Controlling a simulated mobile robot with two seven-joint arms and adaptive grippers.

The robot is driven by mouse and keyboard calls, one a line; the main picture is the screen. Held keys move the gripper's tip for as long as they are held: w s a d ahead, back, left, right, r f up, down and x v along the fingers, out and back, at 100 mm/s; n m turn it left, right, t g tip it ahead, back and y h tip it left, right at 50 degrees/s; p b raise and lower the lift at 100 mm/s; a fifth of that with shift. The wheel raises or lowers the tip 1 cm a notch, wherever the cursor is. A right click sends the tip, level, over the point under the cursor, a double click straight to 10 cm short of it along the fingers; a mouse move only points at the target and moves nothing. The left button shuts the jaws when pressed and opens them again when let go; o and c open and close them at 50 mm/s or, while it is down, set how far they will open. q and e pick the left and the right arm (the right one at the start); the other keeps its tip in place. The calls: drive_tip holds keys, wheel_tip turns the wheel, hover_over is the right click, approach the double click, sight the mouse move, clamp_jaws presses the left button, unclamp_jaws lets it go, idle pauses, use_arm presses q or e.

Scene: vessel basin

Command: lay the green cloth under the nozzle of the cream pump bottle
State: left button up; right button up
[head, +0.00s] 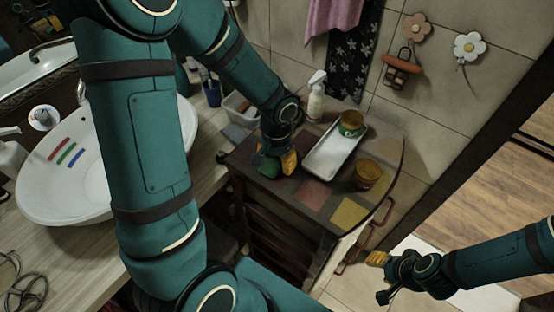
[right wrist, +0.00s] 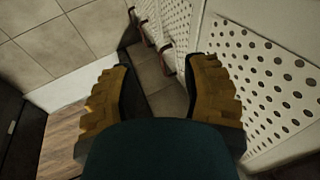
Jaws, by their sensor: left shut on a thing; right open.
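My right gripper (head: 377,258) is off the cabinet's right front side, low down. In the right wrist view its yellow fingers (right wrist: 163,75) are apart and empty.
A white tray (head: 322,166) lies right of my left gripper, with a green-and-yellow jar (head: 350,123) at its far end. Another jar (head: 367,173) stands to its right. Red and yellow squares (head: 348,213) mark the front of the cabinet top. A basin (head: 42,205) is at left.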

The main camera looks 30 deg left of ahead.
use_arm(q)
drive_tip(key=shift+s+r, duration=0.1)
drive_tip(key=o, duration=1)
drive_tip(key=shift+f, duration=0.2)
drive_tip(key=shift+c, duration=0.2)
drive_tip(key=shift+r, duration=0.1)
